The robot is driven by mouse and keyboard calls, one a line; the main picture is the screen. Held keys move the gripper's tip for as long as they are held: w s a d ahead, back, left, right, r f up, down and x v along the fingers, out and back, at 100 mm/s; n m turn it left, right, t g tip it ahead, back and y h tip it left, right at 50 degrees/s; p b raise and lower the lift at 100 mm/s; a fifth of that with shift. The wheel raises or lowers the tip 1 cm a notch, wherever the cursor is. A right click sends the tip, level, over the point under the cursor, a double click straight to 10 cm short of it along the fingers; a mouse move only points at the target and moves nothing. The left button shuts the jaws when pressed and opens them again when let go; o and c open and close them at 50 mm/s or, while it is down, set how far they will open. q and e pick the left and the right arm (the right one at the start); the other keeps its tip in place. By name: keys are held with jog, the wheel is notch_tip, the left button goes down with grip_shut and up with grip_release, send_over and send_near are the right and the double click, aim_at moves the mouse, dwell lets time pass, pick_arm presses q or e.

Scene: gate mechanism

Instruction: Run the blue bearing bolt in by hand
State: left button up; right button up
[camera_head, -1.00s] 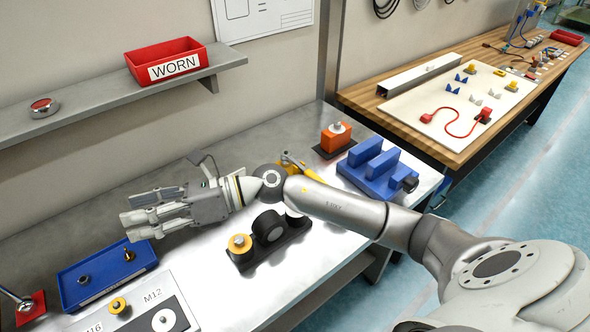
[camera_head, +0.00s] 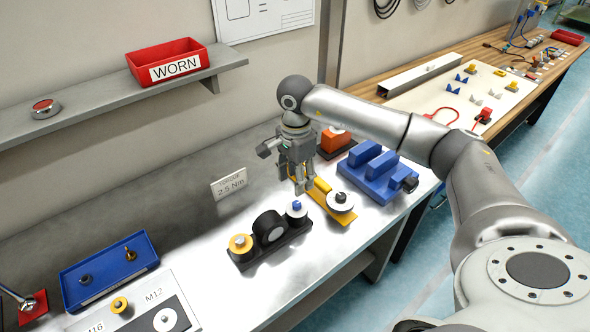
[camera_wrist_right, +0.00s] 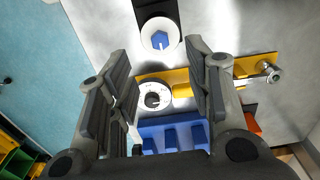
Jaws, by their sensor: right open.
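The blue bearing bolt (camera_head: 296,205) shows its hex head in the middle of a white disc, at the right end of a black base (camera_head: 245,262). In the right wrist view the bolt (camera_wrist_right: 160,41) appears near the top, between the finger ends. My right gripper (camera_head: 302,188) points down just behind the bolt in the head view. Its fingers (camera_wrist_right: 157,50) are apart with nothing held, and I see no contact with the bolt. My left gripper is not in view.
A yellow bar with a white dial (camera_head: 340,201) lies close to the gripper's right. Beyond are a blue block fixture (camera_head: 378,172) and an orange block (camera_head: 335,138). A blue tray (camera_head: 142,247) stands left.

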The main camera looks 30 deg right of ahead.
aim_at(296, 204)
notch_tip(296, 204, down, 9)
jog(key=shift+p, duration=1.25)
